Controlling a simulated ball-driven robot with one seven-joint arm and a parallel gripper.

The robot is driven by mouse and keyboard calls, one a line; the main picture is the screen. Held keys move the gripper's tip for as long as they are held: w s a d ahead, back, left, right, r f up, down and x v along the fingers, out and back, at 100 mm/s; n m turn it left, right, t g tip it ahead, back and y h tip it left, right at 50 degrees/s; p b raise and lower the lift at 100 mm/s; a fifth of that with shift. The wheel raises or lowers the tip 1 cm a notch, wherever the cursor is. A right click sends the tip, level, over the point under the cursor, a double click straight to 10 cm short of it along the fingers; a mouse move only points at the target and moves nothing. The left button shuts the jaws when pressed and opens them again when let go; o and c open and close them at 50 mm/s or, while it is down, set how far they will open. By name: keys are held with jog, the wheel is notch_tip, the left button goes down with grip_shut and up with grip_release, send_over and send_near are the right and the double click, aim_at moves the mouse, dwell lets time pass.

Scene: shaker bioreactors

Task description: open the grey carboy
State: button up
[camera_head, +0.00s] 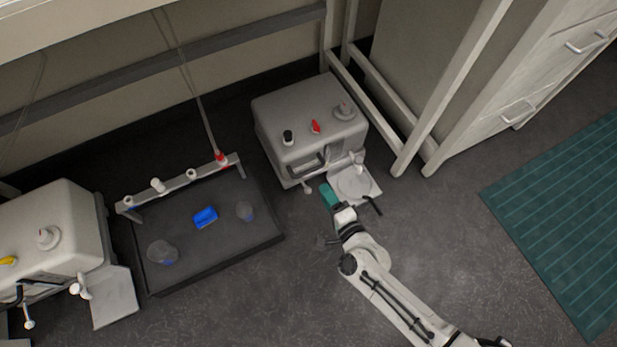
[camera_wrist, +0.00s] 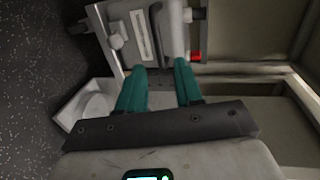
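A grey carboy (camera_head: 310,125) stands on the floor at the centre back in the head view. Its top carries a black cap (camera_head: 288,137), a red valve (camera_head: 316,127) and a large pale cap (camera_head: 344,109). A pale spigot (camera_head: 357,160) juts from its front. My gripper (camera_head: 328,192), with teal fingers, is low in front of the carboy, to the left of the spigot. In the wrist view my gripper (camera_wrist: 161,68) is open, with nothing visibly held. The carboy's front (camera_wrist: 140,30) lies beyond the fingertips; contact cannot be told.
A pale tray (camera_head: 366,192) lies below the spigot. A dark shaker platform (camera_head: 220,245) with a rail, blue block and clear vessels is at left. Another carboy (camera_head: 50,225) stands far left. A bench leg (camera_head: 410,150) is close right of the grey carboy.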

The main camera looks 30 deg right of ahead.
aim_at(311, 170)
jog(key=b+x, duration=0.2)
jog(key=x, duration=0.3)
jog(key=b+x, duration=0.1)
jog(key=x, duration=0.5)
jog(key=shift+s+d+f+b, duration=0.1)
jog(key=shift+d+f+b, duration=0.1)
jog(key=shift+b, duration=0.15)
grip_shut()
